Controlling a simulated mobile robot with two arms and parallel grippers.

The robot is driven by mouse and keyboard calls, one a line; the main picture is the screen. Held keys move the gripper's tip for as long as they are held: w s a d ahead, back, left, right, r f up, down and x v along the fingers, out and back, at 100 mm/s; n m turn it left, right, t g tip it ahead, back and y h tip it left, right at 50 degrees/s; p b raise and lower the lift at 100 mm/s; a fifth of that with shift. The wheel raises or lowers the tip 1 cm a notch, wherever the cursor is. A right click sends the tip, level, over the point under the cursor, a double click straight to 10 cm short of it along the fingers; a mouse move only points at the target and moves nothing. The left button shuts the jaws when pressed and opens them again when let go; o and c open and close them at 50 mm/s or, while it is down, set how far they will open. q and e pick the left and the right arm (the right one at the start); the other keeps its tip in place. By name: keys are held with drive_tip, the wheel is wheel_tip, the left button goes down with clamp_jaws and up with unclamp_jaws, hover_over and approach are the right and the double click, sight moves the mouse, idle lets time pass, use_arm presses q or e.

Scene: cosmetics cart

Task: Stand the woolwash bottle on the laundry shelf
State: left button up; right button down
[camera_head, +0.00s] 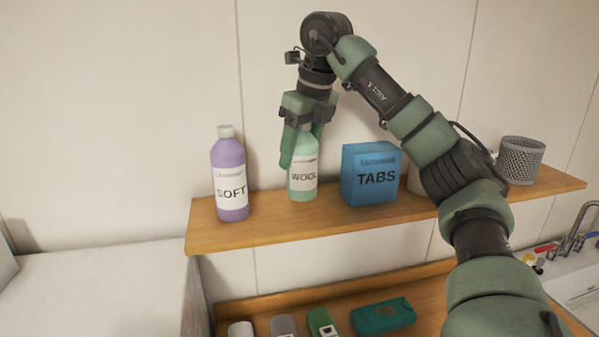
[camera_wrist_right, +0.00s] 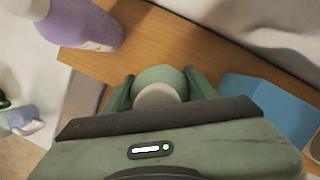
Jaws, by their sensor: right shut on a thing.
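The woolwash bottle (camera_head: 302,178) is mint green with a white label reading WOOL. It is upright at the wooden laundry shelf (camera_head: 270,220), between the purple SOFT bottle (camera_head: 229,180) and the blue TABS box (camera_head: 369,176). Its base looks level with the shelf top; I cannot tell for sure whether it touches. My right gripper (camera_head: 303,142) comes from above and is shut on the bottle's upper part. The right wrist view shows the bottle's round top (camera_wrist_right: 159,90) between the two fingers. My left gripper is not in view.
A grey mesh cup (camera_head: 521,160) stands at the shelf's right end. My right arm partly hides a beige object (camera_head: 421,180) beside the box. Below, a lower wooden surface holds a teal case (camera_head: 383,317) and several small items. A sink tap (camera_head: 575,238) is at the right.

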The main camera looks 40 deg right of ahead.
sight(299, 172)
wheel_tip(299, 172, down, 2)
drive_tip(key=shift+s+f, duration=0.1)
wheel_tip(299, 172, down, 2)
drive_tip(key=shift+f+p, duration=0.1)
drive_tip(key=shift+p, duration=0.2)
drive_tip(key=shift+f, duration=0.15)
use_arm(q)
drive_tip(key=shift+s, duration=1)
use_arm(e)
drive_tip(key=shift+c, duration=2.3)
unclamp_jaws()
